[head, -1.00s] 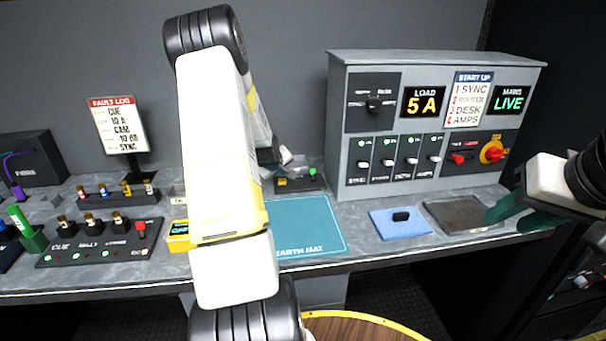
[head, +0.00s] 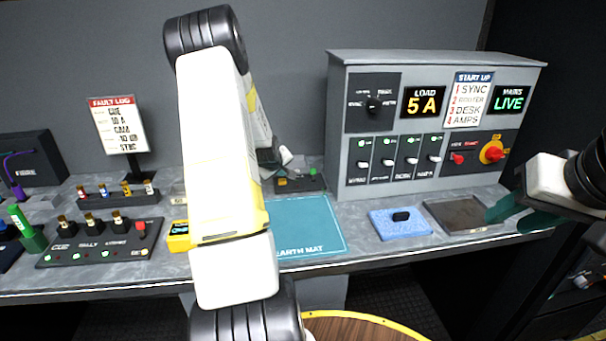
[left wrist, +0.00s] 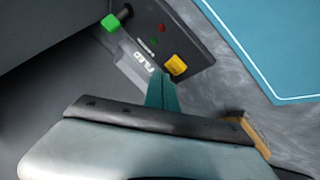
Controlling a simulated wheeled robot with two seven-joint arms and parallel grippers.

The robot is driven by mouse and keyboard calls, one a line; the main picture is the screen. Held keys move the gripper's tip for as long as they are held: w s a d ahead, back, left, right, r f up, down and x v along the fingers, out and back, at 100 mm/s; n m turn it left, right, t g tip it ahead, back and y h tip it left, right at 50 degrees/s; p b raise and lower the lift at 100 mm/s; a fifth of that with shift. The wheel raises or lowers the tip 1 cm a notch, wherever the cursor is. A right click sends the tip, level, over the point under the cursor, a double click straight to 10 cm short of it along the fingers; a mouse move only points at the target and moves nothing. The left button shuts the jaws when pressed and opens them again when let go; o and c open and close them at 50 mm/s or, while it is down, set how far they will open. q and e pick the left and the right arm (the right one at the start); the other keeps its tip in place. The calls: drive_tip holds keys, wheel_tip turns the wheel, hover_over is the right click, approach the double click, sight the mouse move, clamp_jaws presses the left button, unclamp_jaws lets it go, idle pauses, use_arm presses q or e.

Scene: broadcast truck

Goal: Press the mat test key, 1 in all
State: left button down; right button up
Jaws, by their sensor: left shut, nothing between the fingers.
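A small dark tester box (left wrist: 165,40) with a yellow key (left wrist: 176,64), a green knob (left wrist: 111,23) and small red and green lights shows in the left wrist view. In the head view the box (head: 300,182) stands at the back of the bench, partly hidden by my left arm. My left gripper (left wrist: 162,82) is shut and empty, its teal fingertips close to the yellow key; I cannot tell whether they touch it. The teal earth mat (head: 310,225) lies in front of the box. My right gripper (head: 504,217) is open and empty at the right.
A grey power cabinet (head: 337,130) with switches and displays stands right of the box. A blue sponge (head: 420,226) and a dark plate (head: 450,211) lie in front of it. At left are a switch panel (head: 85,256), a yellow meter (head: 179,238) and a fault log sign (head: 117,125).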

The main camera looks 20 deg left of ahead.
sight(282, 182)
use_arm(q)
drive_tip(key=shift+f, duration=0.15)
drive_tip(key=shift+f, duration=0.3)
drive_tip(key=shift+f, duration=0.4)
idle(0.7)
drive_tip(key=shift+r, duration=0.85)
drive_tip(key=shift+r, duration=2.5)
